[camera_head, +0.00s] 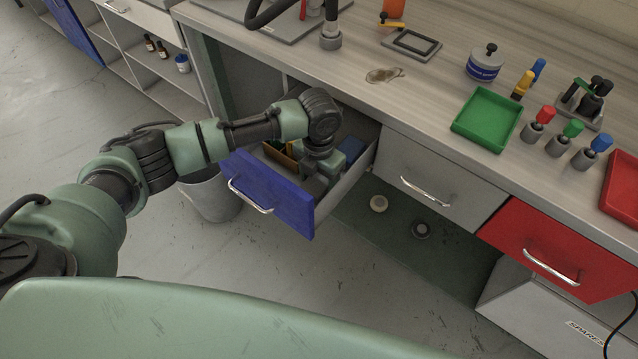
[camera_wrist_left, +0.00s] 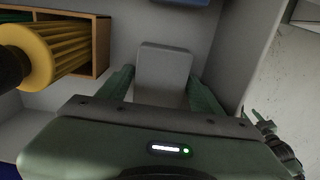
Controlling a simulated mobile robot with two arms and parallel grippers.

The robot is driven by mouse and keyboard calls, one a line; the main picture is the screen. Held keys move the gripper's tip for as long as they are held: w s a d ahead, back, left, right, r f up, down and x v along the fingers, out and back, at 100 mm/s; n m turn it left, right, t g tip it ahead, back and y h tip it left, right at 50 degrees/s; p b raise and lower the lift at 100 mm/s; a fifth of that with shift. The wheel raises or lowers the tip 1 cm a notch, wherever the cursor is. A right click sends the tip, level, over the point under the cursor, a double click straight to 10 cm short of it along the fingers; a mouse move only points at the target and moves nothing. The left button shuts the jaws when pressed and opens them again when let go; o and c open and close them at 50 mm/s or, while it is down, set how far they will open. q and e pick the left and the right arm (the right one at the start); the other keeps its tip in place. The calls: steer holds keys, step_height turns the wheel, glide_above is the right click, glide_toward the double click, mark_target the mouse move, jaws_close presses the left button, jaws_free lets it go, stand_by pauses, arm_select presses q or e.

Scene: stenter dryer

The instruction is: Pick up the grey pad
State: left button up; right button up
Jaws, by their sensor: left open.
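The grey pad (camera_wrist_left: 164,62) is a pale block with rounded corners inside the open blue-fronted drawer (camera_head: 270,194). In the left wrist view it sits between the two green fingers of my left gripper (camera_wrist_left: 162,76), with a gap on each side. My left gripper (camera_head: 314,176) reaches down into the drawer and is open. In the head view I cannot make out the pad, as my wrist and gripper cover that spot.
A wooden box (camera_wrist_left: 101,45) with a yellow ribbed object (camera_wrist_left: 50,55) stands beside the pad in the drawer. A blue item (camera_head: 351,149) lies at the drawer's far end. The drawer walls are close around. A grey bin (camera_head: 212,200) stands to the left below.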

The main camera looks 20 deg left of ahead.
arm_select(q)
steer(key=c, duration=1.1)
steer(key=shift+r, duration=0.1)
